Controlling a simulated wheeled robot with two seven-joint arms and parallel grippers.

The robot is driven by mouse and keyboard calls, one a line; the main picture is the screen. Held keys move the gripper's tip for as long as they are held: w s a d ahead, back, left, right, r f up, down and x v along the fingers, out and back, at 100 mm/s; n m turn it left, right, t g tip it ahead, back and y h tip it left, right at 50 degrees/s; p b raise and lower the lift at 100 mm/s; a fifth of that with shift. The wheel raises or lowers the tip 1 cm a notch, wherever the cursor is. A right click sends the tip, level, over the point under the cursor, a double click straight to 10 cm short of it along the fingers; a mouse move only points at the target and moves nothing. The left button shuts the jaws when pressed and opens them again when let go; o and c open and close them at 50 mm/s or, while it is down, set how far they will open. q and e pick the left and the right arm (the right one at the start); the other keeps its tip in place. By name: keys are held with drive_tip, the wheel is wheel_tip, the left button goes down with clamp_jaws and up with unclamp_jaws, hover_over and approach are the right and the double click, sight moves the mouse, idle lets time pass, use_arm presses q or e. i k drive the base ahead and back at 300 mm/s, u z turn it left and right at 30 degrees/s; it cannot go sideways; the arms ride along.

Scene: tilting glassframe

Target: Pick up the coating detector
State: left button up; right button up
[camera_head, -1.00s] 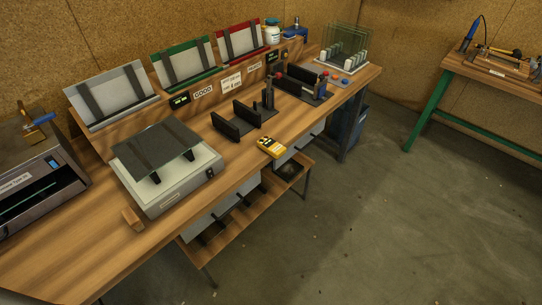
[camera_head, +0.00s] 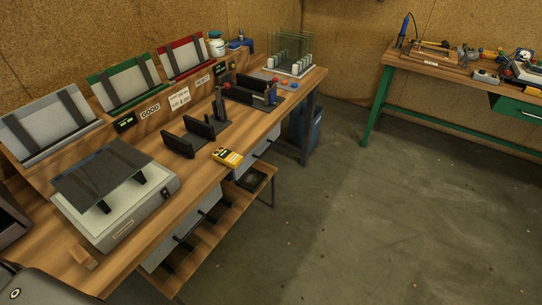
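A small yellow and black handheld device (camera_head: 227,157), which looks like the coating detector, lies flat on the wooden workbench (camera_head: 207,181) near its front edge. It sits just in front of a pair of black upright holders (camera_head: 189,138). Nothing covers it. Neither of my grippers shows in the head view. A grey rounded part at the bottom left corner looks like part of my own body.
A scale-like box (camera_head: 125,215) with a dark glass plate (camera_head: 101,171) stands left of the device. A glass rack (camera_head: 290,60) is at the bench's far end. A green-legged table (camera_head: 455,75) stands at the back right. The floor (camera_head: 370,220) right of the bench is clear.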

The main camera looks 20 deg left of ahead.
sight(232, 160)
drive_tip(key=z, duration=0.35)
drive_tip(key=i, duration=3.95)
drive_tip(key=u, duration=3.4)
